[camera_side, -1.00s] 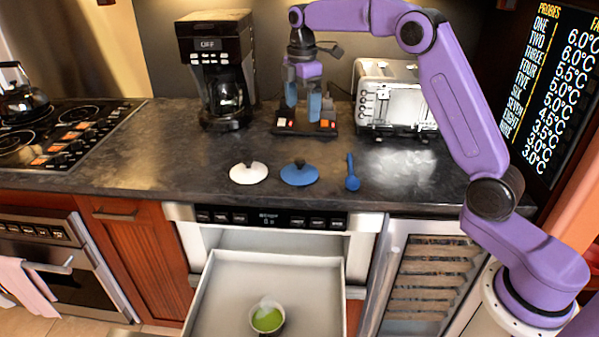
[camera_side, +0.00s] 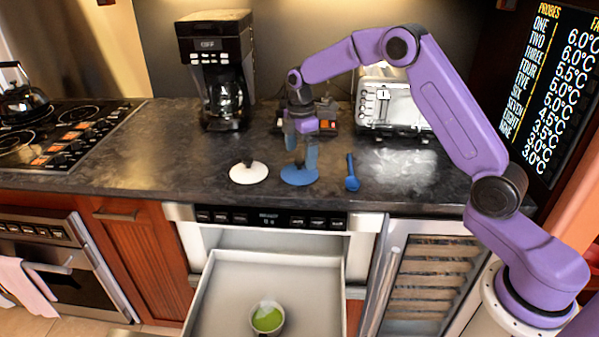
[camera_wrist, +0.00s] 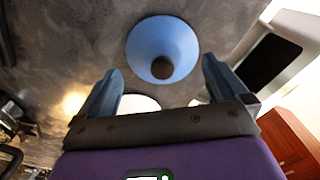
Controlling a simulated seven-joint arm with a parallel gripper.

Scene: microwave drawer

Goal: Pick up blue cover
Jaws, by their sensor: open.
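The blue cover (camera_side: 299,177) is a round lid with a knob, lying flat on the dark counter between a white cover and a blue spoon. In the wrist view the blue cover (camera_wrist: 162,48) shows as a pale blue disc with a dark knob, ahead of my fingers and roughly between their lines.
A white cover (camera_side: 248,173) lies left of the blue one and a blue spoon (camera_side: 352,174) lies right. Below, the drawer (camera_side: 215,290) is pulled out and holds a bowl of green contents (camera_side: 267,317). A coffee maker (camera_side: 217,70) and a toaster (camera_side: 397,105) stand behind.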

